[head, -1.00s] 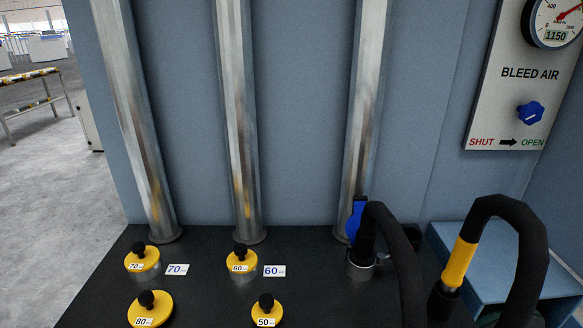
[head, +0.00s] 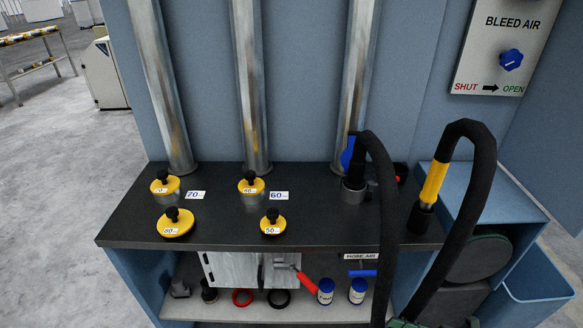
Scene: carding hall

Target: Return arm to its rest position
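Neither of my grippers shows in the head view, and no part of my arms is clearly visible. The black bench top (head: 225,227) lies ahead. A black hose (head: 383,235) rises from a dark fitting beside a blue lever (head: 347,157) and runs down the bench front. A second hose (head: 485,165), with a yellow band (head: 434,182) near its end, arches up at the bench's right side and runs down to the lower edge.
Three metal pipes stand behind the bench. A bleed air panel (head: 500,60) with a blue knob (head: 511,60) is at upper right. A lower shelf (head: 225,309) holds rings, two blue-labelled containers and a red-handled lever. A blue bin (head: 525,290) stands at right. Grey floor (head: 50,200) is clear at left.

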